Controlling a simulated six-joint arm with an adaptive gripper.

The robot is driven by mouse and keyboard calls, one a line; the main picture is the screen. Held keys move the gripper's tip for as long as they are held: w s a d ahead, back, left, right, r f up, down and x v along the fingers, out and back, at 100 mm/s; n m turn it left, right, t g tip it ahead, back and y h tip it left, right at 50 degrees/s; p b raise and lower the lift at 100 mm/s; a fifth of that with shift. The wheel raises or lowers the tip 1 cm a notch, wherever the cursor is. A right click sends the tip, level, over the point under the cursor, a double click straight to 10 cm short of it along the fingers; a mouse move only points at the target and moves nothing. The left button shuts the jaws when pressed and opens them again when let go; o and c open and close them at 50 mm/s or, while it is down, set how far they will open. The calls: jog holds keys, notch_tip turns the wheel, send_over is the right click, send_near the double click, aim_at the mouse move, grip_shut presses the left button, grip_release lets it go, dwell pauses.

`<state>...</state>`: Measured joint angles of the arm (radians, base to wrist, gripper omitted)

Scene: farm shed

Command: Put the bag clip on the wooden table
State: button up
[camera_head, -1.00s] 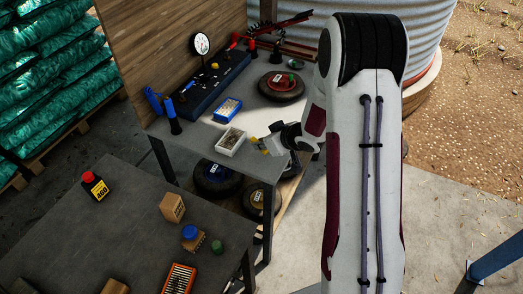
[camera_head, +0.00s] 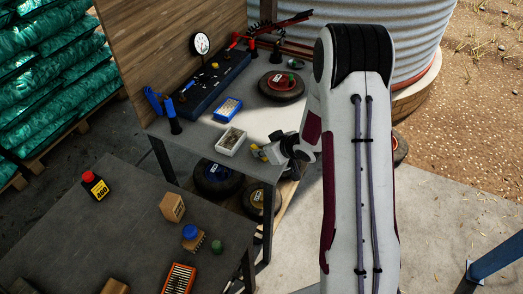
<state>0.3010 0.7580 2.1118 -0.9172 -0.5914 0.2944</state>
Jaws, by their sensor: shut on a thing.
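My gripper (camera_head: 261,153) is over the front right edge of the grey workbench (camera_head: 195,138), beside a white tray. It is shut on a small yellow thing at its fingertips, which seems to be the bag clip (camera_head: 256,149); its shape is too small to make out. A table with a dark, plank-like top (camera_head: 122,222) stands at the lower left, nearer than the workbench. The gripper is to the right of and beyond this table, apart from it.
The white tray (camera_head: 231,141) and blue box (camera_head: 227,109) stand on the workbench.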

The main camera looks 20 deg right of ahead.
jog(key=shift+f, duration=0.1)
jog(key=o, duration=0.8)
jog(key=shift+s+d+r, duration=0.2)
jog(key=shift+s+r, duration=0.2)
jog(key=shift+r, duration=0.2)
jog(key=shift+v, duration=5.35)
jog(key=shift+a, duration=0.1)
jog(key=shift+r, duration=0.1)
